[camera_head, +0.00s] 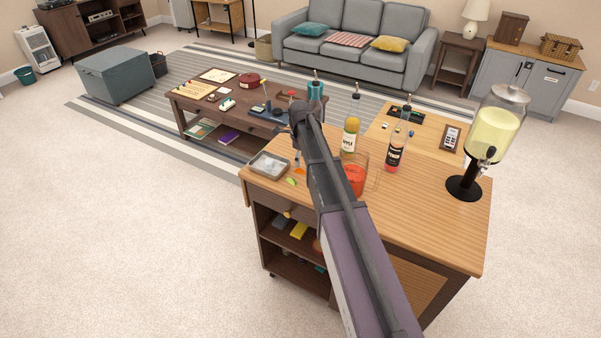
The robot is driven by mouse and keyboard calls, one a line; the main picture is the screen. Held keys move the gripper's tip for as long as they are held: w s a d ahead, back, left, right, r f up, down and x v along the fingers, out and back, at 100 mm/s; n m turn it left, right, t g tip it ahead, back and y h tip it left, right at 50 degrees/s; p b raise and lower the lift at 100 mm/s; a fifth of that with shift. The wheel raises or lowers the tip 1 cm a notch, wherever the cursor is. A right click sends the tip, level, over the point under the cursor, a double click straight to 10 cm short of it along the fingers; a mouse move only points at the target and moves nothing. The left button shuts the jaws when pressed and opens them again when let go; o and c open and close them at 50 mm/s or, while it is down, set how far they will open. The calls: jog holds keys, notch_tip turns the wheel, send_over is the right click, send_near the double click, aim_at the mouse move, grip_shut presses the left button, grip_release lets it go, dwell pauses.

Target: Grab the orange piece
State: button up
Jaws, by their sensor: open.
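The orange piece (299,171) is a small orange wedge on the wooden top of the bar cart (430,215), near its left end. A green lime piece (290,181) lies just in front of it. My arm crosses the middle of the view and hides part of the cart top. Only a small part of my gripper (297,158) shows, left of the arm, just behind and above the orange piece. It is open; I cannot tell whether it touches the piece. Most of the gripper is hidden behind my arm.
A metal tray (258,172) stands left of the orange piece. Right of my arm stand a pitcher of red drink (355,178), a yellow bottle (350,136), a dark-labelled bottle (396,150) and a drink dispenser (488,135). The cart's front right top is clear.

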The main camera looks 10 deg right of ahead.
aim_at(301, 168)
jog(key=shift+w+f+b, duration=0.1)
jog(key=shift+f+b, duration=2)
jog(key=shift+f, duration=0.2)
jog(key=c, duration=0.9)
